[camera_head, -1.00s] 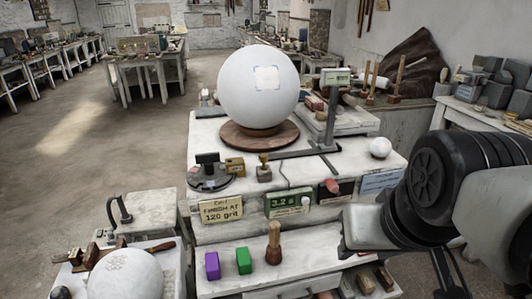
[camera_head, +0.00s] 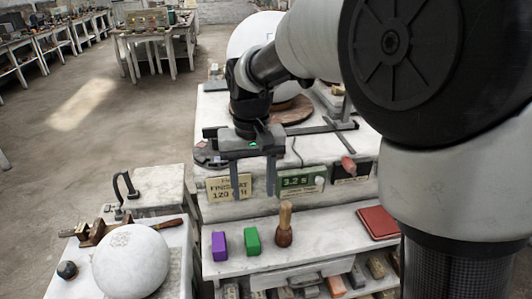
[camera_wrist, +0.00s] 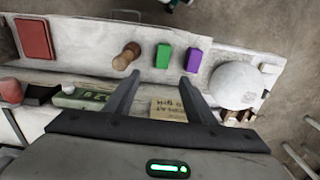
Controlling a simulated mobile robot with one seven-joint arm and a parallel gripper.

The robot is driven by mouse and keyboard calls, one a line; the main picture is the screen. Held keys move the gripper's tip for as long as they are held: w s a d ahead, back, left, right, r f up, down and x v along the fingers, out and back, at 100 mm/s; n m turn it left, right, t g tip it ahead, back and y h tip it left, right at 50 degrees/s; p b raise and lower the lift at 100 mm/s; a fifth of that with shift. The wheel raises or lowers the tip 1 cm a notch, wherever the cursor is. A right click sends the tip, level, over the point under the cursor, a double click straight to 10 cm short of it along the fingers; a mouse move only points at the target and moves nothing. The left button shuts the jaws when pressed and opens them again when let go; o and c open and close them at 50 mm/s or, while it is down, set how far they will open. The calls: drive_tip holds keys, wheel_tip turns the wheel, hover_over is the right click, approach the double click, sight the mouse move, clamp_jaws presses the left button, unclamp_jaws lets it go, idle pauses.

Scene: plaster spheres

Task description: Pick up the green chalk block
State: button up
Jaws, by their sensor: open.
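The green chalk block (camera_head: 252,241) stands on the white lower shelf, between a purple block (camera_head: 219,245) on its left and a wooden-handled tool (camera_head: 284,225) on its right. In the wrist view the green block (camera_wrist: 163,56) lies beyond the fingertips, between the purple block (camera_wrist: 192,59) and the wooden tool (camera_wrist: 127,56). My gripper (camera_head: 254,194) is open and empty, fingers pointing down, in front of the upper block's face. In the head view it hangs above and behind the green block, apart from it. My gripper (camera_wrist: 160,84) also shows open in the wrist view.
A red pad (camera_head: 377,223) lies on the shelf's right. A large white sphere (camera_head: 131,262) sits at lower left beside a hand plane (camera_head: 97,232). The shelf's middle right is bare.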

hover_over(252, 236)
wheel_tip(252, 236, down, 13)
drive_tip(key=shift+w+a+r, duration=0.1)
drive_tip(key=shift+w+r, duration=0.05)
drive_tip(key=shift+r, duration=0.05)
drive_tip(key=shift+s+f, duration=0.2)
drive_tip(key=shift+f, duration=2.65)
drive_tip(key=c, duration=1.2)
